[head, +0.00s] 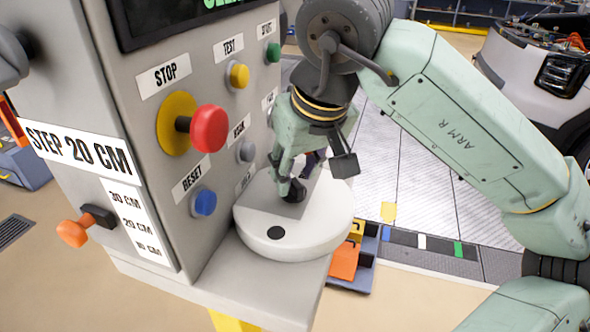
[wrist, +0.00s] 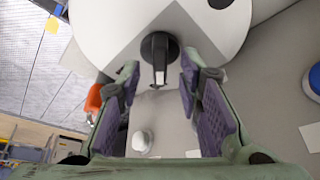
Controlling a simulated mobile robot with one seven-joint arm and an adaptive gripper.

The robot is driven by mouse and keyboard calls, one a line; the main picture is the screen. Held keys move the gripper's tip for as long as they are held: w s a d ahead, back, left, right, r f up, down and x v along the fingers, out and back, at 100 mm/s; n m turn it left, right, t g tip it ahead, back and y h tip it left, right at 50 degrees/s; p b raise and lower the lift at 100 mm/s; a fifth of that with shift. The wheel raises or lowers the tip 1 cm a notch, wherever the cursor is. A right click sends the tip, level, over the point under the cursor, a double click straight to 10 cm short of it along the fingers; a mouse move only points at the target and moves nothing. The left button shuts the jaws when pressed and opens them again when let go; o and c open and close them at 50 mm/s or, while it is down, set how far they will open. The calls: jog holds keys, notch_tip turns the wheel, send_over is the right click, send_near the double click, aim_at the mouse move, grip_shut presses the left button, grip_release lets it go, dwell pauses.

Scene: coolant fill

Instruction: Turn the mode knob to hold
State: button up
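A black knob (wrist: 159,48) with a narrow bar stands on a round white disc (wrist: 100,30) in the wrist view. In the head view the disc (head: 270,245) rests on the ledge of the grey control cabinet, with a black dot at its front. No mode or hold label is readable on it. My gripper (wrist: 159,68) is open, its purple-padded fingers on either side of the knob with a gap on both sides. In the head view my gripper (head: 290,180) points down over the disc and partly hides the knob.
The cabinet face carries a red stop button (head: 209,129), a yellow button (head: 239,75), a blue reset button (head: 204,202) and a green button (head: 272,52) close to my gripper. An orange-tipped step lever (head: 73,233) sticks out at left. Orange and blue items (head: 345,260) lie beyond the ledge.

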jog(key=shift+w+a+f, duration=0.15)
jog(key=shift+w+f, duration=0.1)
jog(key=shift+f, duration=0.4)
jog(key=shift+c, duration=0.5)
grip_shut()
